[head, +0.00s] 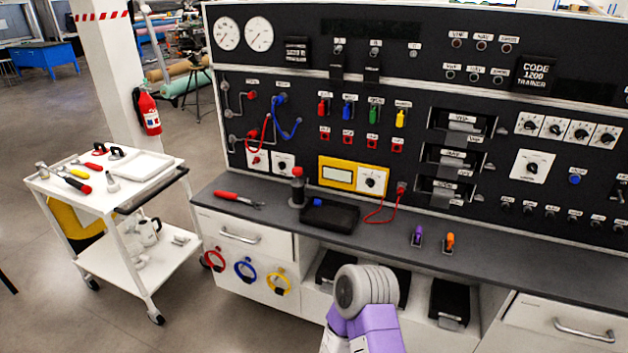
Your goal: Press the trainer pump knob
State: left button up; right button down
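The black trainer panel (470,92) stands upright behind the counter and carries many knobs, switches and gauges. Most labels are too small to read, so I cannot tell which knob is the pump knob. A row of black knobs (554,128) sits at the upper right, with a larger knob (532,167) on a white plate below it. Another knob (371,181) sits beside the yellow meter (338,174). One of my arm parts, purple with a grey ribbed round end, shows at the bottom centre, in front of the counter. Neither gripper's fingers are in view.
The grey counter (400,237) holds red-handled pliers (238,198), a black tray (330,214) and a black cylinder with a red top (297,187). A white tool cart (105,180) stands at left. Open floor lies around the cart.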

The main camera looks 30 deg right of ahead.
aim_at(297, 171)
jog(key=k, duration=0.45)
jog(key=z, duration=0.65)
jog(key=i, duration=1.85)
jog(key=u, duration=0.65)
